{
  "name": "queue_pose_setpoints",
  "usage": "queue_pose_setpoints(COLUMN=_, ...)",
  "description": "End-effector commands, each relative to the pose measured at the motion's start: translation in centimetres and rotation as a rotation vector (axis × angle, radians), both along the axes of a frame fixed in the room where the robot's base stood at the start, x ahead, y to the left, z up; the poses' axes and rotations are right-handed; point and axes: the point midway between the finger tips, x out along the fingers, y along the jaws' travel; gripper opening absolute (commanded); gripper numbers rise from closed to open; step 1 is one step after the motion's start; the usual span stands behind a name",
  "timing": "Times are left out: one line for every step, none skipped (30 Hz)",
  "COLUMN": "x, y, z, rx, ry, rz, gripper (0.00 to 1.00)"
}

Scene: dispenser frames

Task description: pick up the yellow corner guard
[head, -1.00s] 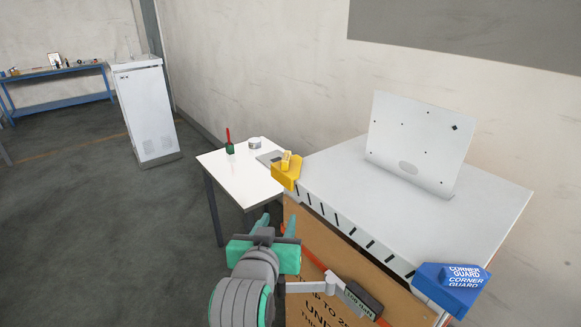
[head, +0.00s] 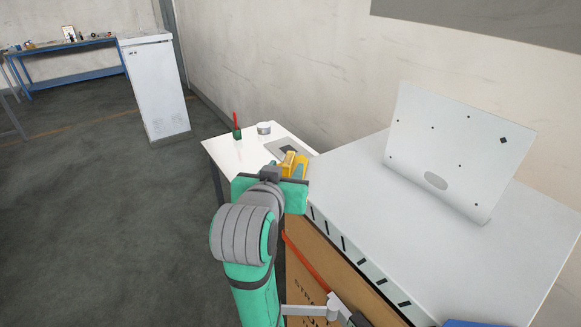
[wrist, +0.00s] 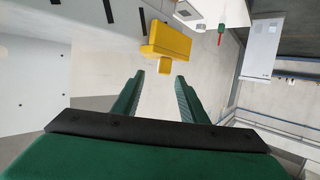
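The yellow corner guard (head: 289,160) sits on the near left corner of the grey-white cabinet top, partly hidden behind my gripper in the head view. In the wrist view the yellow corner guard (wrist: 170,40) is a yellow block with a small tab pointing towards me. My gripper (wrist: 160,77) is open, its two green fingers apart with nothing held between them. The tab lies just beyond the fingertips, in line with the gap. I cannot tell whether any finger touches it.
The cabinet top (head: 370,190) carries an upright white panel (head: 455,150). A blue corner guard (head: 468,323) shows at the bottom edge. A small white table (head: 225,150) behind holds a green pot with a red stick (head: 237,130) and a round tin (head: 264,128). Open floor lies left.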

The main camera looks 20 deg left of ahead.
Motion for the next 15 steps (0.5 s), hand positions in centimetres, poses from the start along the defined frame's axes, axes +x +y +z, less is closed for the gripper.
queue_pose_setpoints(x=0.7, y=0.0, z=-0.3, rx=-0.002, ry=0.003, rz=-0.001, gripper=0.39)
queue_pose_setpoints(x=1.1, y=0.0, z=-0.4, rx=-0.002, ry=0.002, rz=-0.002, gripper=0.39)
queue_pose_setpoints(x=1.6, y=0.0, z=-0.5, rx=-0.001, ry=0.002, rz=-0.003, gripper=0.39)
queue_pose_setpoints(x=1.9, y=0.0, z=-0.6, rx=-0.001, ry=0.002, rz=-0.004, gripper=0.39)
queue_pose_setpoints(x=2.1, y=0.0, z=-0.7, rx=-0.001, ry=0.001, rz=-0.005, gripper=0.39)
queue_pose_setpoints(x=2.3, y=0.0, z=-0.7, rx=0.000, ry=0.001, rz=-0.004, gripper=0.39)
queue_pose_setpoints(x=2.4, y=0.0, z=-0.8, rx=0.000, ry=0.001, rz=-0.004, gripper=0.39)
queue_pose_setpoints(x=2.5, y=0.1, z=-0.8, rx=0.000, ry=0.000, rz=-0.003, gripper=0.39)
queue_pose_setpoints(x=2.7, y=0.2, z=-0.8, rx=0.000, ry=0.000, rz=-0.002, gripper=0.39)
queue_pose_setpoints(x=2.9, y=0.4, z=-0.9, rx=-0.001, ry=0.000, rz=-0.002, gripper=0.39)
queue_pose_setpoints(x=3.2, y=0.5, z=-1.0, rx=0.000, ry=0.001, rz=-0.001, gripper=0.39)
queue_pose_setpoints(x=3.6, y=0.7, z=-1.1, rx=0.000, ry=0.001, rz=0.000, gripper=0.39)
queue_pose_setpoints(x=4.0, y=0.9, z=-1.1, rx=0.000, ry=0.001, rz=0.000, gripper=0.39)
queue_pose_setpoints(x=4.4, y=1.1, z=-1.2, rx=0.000, ry=0.002, rz=0.001, gripper=0.39)
queue_pose_setpoints(x=5.0, y=1.3, z=-1.3, rx=0.000, ry=0.002, rz=0.001, gripper=0.39)
